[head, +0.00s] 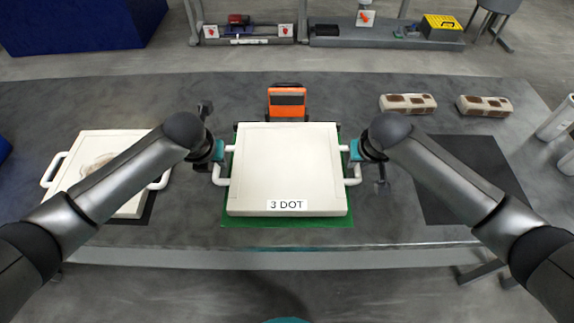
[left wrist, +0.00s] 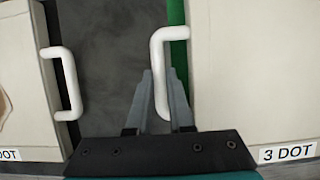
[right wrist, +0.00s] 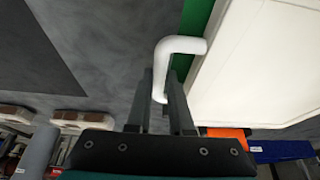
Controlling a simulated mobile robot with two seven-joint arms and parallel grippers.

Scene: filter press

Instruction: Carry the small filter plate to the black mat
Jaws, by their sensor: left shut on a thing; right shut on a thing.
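The filter plate (head: 287,165) is a cream square block labelled "3 DOT". It lies over the green mat (head: 290,221) in the middle of the table, with a white handle on each side. My left gripper (head: 218,150) is shut on its left handle, which also shows in the left wrist view (left wrist: 157,75). My right gripper (head: 354,150) is shut on its right handle, which also shows in the right wrist view (right wrist: 168,58). A black mat (head: 460,170) lies bare at the right, partly hidden by my right arm. I cannot tell whether the plate touches the green mat.
Another cream plate (head: 130,150) with a stained face lies on a dark mat at the left. An orange device (head: 287,103) stands just behind the middle plate. Two brown-and-cream blocks (head: 407,103) (head: 484,106) lie at the back right. White cylinders (head: 555,118) stand at the right edge.

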